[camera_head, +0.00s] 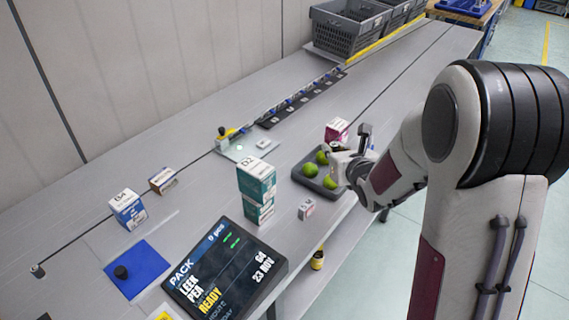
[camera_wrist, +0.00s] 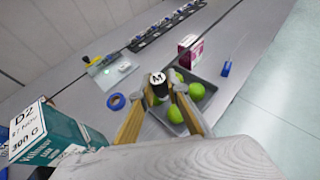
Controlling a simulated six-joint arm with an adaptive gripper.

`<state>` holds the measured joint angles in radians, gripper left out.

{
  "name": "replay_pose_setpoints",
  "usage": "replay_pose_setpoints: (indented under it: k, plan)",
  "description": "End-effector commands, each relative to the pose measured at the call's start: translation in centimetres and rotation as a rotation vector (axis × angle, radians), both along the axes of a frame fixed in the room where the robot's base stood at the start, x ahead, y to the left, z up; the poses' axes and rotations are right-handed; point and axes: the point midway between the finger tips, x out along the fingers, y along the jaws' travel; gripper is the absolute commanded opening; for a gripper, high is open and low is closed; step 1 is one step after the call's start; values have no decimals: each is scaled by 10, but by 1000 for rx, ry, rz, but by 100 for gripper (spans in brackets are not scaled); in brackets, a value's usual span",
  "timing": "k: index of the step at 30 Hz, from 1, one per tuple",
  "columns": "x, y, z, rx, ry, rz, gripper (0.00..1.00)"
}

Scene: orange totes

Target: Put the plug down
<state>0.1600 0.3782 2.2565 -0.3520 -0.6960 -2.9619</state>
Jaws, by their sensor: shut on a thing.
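The plug (camera_wrist: 158,79), as far as I can tell, is a small dark cylinder with a white top marked M. My gripper (camera_wrist: 159,91) is shut on it, a tan finger on each side, in the wrist view. In the head view my gripper (camera_head: 345,160) is over the right side of a grey tray (camera_head: 300,176) of green limes (camera_head: 311,170). The plug is mostly hidden there by the gripper.
A pink and white box (camera_head: 337,129) stands behind the tray. Teal boxes (camera_head: 256,188) are stacked to the left, and a small white and red box (camera_head: 307,208) lies in front. A blue ring (camera_wrist: 116,101) shows left of the plug. The bench behind the teal boxes has free room.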

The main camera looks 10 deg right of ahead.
Motion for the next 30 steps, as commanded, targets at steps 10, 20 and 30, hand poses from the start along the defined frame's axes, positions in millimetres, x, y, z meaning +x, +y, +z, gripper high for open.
replay_pose_setpoints:
  k: [10,20,30]
  plan:
    - [55,24,-18,21,-18,139,0]
    - [100,60,-23,27,-23,294,0]
    - [135,90,-26,15,-12,431,0]
